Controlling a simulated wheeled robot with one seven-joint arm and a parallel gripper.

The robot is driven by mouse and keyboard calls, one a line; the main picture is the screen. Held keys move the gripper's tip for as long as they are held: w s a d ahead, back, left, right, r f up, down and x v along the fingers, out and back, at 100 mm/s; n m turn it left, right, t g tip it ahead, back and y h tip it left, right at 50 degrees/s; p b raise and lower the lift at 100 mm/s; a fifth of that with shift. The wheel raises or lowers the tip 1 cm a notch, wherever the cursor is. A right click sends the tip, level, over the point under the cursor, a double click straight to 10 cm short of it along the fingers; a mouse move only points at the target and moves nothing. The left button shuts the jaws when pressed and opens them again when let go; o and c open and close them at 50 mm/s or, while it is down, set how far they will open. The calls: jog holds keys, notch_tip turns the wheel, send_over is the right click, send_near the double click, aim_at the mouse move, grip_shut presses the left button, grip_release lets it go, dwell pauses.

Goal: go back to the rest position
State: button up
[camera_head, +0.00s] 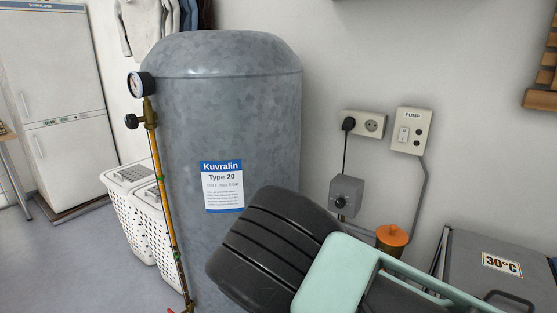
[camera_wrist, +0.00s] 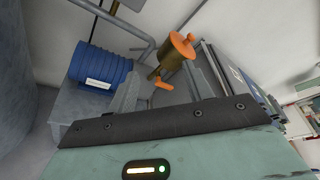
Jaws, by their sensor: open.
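My gripper (camera_wrist: 164,84) reaches away from the wrist camera, its two grey fingers apart and nothing held between them. Beyond the fingers are a brass-coloured fitting with an orange cap (camera_wrist: 182,45) and a small orange lever (camera_wrist: 163,86). Whether the fingers touch the fitting I cannot tell. In the head view my dark grey and mint-green arm fills the lower middle, in front of the tank; the gripper's fingers are not visible there. The orange cap also shows in the head view (camera_head: 392,236), just behind my arm.
A tall grey tank (camera_head: 240,120) with a gauge (camera_head: 141,84) and yellow pipe stands close behind my arm. White baskets (camera_head: 130,200) stand left of it. A pump switch (camera_head: 411,131) and grey box (camera_head: 346,195) are on the wall. A blue ribbed cylinder (camera_wrist: 100,66) lies left of the fingers.

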jog(key=s+r+m+g+y, duration=0.3)
jog(key=s+r+m+y, duration=0.15)
jog(key=s+m, duration=0.6)
jog(key=s+r+m+g+y, duration=0.35)
jog(key=s+r+m, duration=0.35)
jog(key=s, duration=0.6)
jog(key=s+r+m+g+y, duration=0.3)
jog(key=s+r+m+y, duration=0.2)
jog(key=s+m, duration=0.6)
notch_tip(320, 180, up, 12)
jog(key=s+p, duration=0.1)
jog(key=p, duration=1.1)
jog(key=shift+s+a, duration=0.35)
jog(key=shift+f, duration=0.1)
